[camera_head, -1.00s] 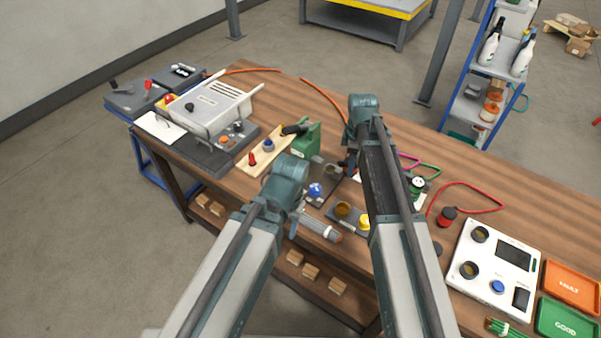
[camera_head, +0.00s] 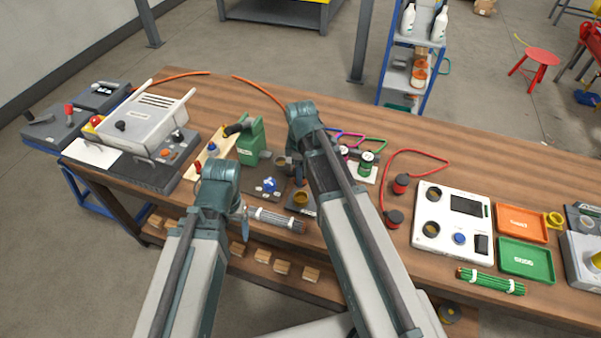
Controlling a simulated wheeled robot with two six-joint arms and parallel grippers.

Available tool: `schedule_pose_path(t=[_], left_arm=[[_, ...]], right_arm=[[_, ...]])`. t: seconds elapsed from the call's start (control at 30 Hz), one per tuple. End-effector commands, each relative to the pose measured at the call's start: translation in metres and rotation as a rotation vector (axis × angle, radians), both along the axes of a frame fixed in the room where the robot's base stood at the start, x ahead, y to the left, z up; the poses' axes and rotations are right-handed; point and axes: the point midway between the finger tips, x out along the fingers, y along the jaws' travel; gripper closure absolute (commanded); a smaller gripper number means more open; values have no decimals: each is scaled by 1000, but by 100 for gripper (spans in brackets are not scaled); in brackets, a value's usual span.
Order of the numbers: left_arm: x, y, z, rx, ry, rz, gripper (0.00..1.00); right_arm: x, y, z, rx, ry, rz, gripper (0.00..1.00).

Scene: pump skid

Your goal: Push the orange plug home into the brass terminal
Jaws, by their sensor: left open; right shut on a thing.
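My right gripper (camera_head: 303,118) is over the middle of the bench. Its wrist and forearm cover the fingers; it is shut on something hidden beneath. An orange cable (camera_head: 262,90) runs along the back of the bench and ends from view behind this wrist. The orange plug itself is hidden, most likely in that gripper. My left gripper (camera_head: 218,180) is open over the front edge, its fingers mostly hidden by its wrist. A brass-coloured ring (camera_head: 301,198) shows on a dark base just below my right arm. I cannot tell whether it is the brass terminal, or whether plug and terminal touch.
A green block (camera_head: 250,140) and a dark plate with a blue knob (camera_head: 268,184) stand between my wrists. A white panel (camera_head: 452,222), an orange tray (camera_head: 522,223) and a green tray (camera_head: 526,261) are right.

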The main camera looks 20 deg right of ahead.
Motion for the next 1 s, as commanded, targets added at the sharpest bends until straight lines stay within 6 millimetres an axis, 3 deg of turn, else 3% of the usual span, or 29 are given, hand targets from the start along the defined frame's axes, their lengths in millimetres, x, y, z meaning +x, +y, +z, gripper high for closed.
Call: schedule_pose_path(t=[0.7,1.0], left_arm=[[0,0,-59,0,0,0,18],[0,0,-52,0,0,0,18]], right_arm=[[0,0,-59,0,0,1,100],[0,0,-52,0,0,1,100]])
